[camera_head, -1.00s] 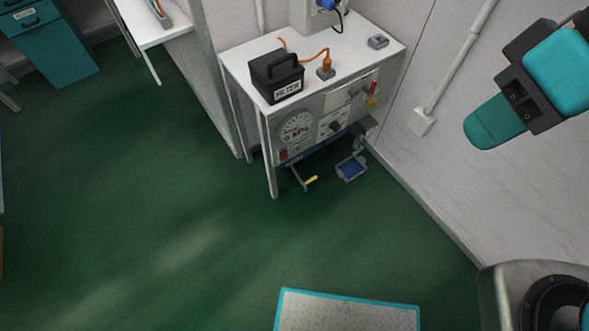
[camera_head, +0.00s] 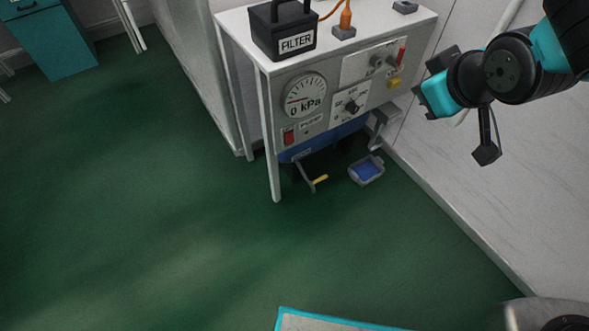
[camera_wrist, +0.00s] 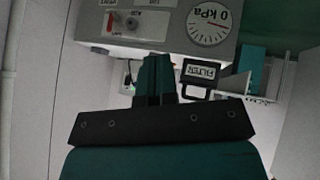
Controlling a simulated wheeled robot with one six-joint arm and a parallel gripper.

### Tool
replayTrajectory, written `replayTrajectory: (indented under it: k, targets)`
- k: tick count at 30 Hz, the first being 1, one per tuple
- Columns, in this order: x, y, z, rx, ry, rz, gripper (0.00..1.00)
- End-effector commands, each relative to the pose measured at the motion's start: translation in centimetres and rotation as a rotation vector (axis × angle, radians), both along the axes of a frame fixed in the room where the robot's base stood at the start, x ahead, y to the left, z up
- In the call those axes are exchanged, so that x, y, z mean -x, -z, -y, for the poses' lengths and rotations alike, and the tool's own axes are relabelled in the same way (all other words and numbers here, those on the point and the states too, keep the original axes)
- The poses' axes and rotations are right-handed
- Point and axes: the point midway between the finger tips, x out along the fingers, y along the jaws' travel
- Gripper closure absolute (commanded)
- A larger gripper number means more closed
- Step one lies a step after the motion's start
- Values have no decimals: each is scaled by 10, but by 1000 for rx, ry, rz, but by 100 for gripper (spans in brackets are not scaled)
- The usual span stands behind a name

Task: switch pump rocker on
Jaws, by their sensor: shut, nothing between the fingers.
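A small red rocker (camera_head: 289,136) sits at the lower left of the bench's front panel (camera_head: 330,75), below the round 0 kPa gauge (camera_head: 305,95). Its on or off position is too small to read. My gripper (camera_head: 428,95) is to the right of the panel in the head view, apart from it and well away from the rocker. In the wrist view its fingers (camera_wrist: 156,70) are together and empty. That view shows the gauge (camera_wrist: 210,22) upside down; I cannot make out the rocker there.
A black FILTER box (camera_head: 283,32) and an orange plug (camera_head: 345,18) stand on the bench top. The panel also carries a dial knob (camera_head: 352,105), a red lever (camera_head: 401,54) and a yellow part (camera_head: 394,83). A yellow-tipped pedal (camera_head: 318,181) and blue tray (camera_head: 366,170) are below. Floor in front is clear.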

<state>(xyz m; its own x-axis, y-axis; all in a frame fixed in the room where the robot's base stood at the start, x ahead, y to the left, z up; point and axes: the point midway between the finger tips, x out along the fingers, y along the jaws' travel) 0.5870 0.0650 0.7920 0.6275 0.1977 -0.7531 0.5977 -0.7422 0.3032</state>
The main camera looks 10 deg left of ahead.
Motion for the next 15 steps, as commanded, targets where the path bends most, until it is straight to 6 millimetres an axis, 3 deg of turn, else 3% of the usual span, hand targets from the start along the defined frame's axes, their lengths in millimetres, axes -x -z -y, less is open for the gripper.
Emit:
replayTrajectory:
  k: [1,9,15]
  targets:
    - [-11,52,-5,43,-35,65,100]
    - [-53,174,-41,281,-297,485,100]
    - [-51,258,-89,434,-577,789,100]
